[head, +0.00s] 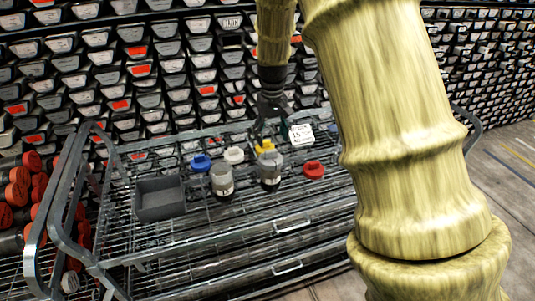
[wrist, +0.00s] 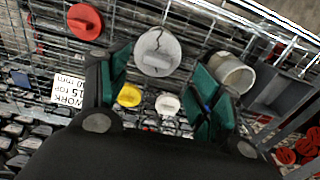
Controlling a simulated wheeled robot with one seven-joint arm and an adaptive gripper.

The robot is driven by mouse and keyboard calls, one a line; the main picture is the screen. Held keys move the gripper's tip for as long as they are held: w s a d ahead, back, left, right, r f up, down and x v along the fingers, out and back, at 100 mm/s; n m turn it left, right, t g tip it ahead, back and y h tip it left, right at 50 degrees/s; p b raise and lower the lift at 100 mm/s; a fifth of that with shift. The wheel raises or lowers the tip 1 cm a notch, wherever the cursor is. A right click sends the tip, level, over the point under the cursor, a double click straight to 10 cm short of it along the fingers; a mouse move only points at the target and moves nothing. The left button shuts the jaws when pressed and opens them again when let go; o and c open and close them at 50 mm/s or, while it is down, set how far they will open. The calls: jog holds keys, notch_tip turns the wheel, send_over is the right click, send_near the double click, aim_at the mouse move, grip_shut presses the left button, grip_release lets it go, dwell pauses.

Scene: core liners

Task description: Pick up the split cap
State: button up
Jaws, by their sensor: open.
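The split cap (wrist: 157,52) is a pale grey round cap with a dark jagged crack across its top. It shows in the wrist view between and just beyond my fingertips. In the head view it appears to be the grey top (head: 269,159) of the right-hand jar, partly hidden by the yellow cap (head: 265,147). My gripper (head: 262,132) is above and behind that jar, pointing down. In the wrist view my gripper (wrist: 162,72) is open, its green-padded fingers apart with nothing held between them.
A white sign (head: 301,134) is right of my gripper. Shelved core boxes fill the back.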

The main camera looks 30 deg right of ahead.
aim_at(271, 151)
jog(key=f, duration=0.2)
jog(key=shift+w+d+f, duration=0.3)
jog(key=shift+w+f, duration=0.05)
jog(key=shift+f, duration=0.05)
jog(key=shift+w+f, duration=0.25)
jog(key=shift+s+f+p, duration=0.25)
jog(key=shift+s+p, duration=0.1)
jog(key=shift+p, duration=0.3)
jog(key=shift+s+f, duration=0.1)
jog(key=shift+f, duration=0.2)
jog(key=shift+w+a+f+p, duration=0.1)
jog(key=shift+w+f+p, duration=0.15)
jog(key=shift+f, duration=0.35)
jog(key=shift+w+f+p, duration=0.15)
jog(key=shift+f+p, duration=0.2)
jog(key=shift+f, duration=0.6)
jog(key=shift+s+f, duration=0.15)
jog(key=shift+f, duration=0.05)
jog(key=c, duration=0.9)
